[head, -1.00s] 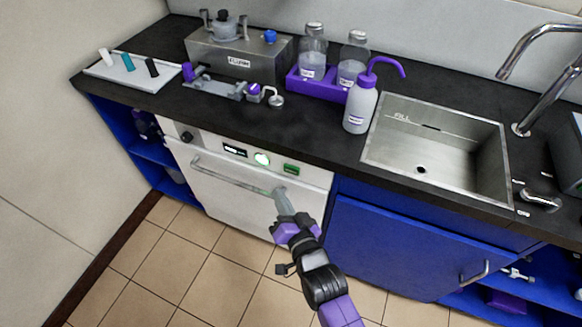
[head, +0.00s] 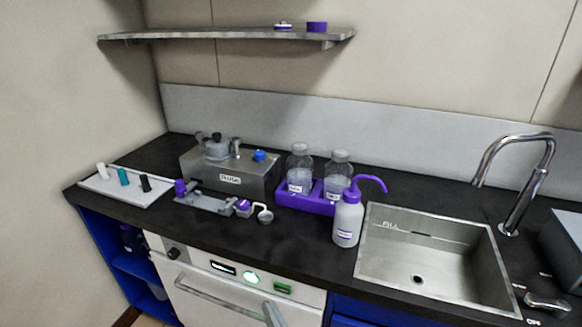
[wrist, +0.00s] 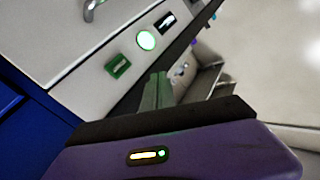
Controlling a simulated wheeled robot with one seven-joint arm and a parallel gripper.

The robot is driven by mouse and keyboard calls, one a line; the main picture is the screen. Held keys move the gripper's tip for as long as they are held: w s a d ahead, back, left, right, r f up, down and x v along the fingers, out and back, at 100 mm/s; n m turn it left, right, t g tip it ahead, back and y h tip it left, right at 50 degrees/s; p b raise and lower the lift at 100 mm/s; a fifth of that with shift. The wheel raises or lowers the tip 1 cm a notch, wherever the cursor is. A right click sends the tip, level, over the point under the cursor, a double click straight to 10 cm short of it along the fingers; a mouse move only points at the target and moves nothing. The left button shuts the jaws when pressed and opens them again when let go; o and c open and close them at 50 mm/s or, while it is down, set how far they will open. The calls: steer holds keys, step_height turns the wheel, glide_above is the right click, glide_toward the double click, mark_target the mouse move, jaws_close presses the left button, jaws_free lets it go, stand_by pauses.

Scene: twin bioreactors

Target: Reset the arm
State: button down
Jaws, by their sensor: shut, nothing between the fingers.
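My gripper (head: 272,312) shows at the bottom edge of the head view, only its grey fingertips in frame. They appear in front of the white appliance's door (head: 225,305), near the right end of its handle. In the wrist view my gripper's fingers (wrist: 158,92) are closed together with nothing between them. The appliance's lit round button (wrist: 146,40) and green switch (wrist: 118,65) appear just beyond them. Whether the fingers touch the appliance, I cannot tell. The rest of my arm is out of the head view.
A shelf (head: 230,34) hangs above. The counter's front edge overhangs the appliance.

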steer(key=s+d+r+h, duration=0.2)
steer(key=s+d, duration=0.6)
steer(key=s, duration=0.4)
steer(key=s+d+r+g+h, duration=0.1)
steer(key=s+d+r+h, duration=0.2)
steer(key=s+d, duration=0.5)
steer(key=s+d+r+h, duration=0.2)
steer(key=s+d, duration=0.6)
steer(key=s, duration=0.9)
steer(key=shift+d+r+h, duration=0.2)
steer(key=shift+r+h, duration=0.1)
steer(key=shift+r, duration=0.4)
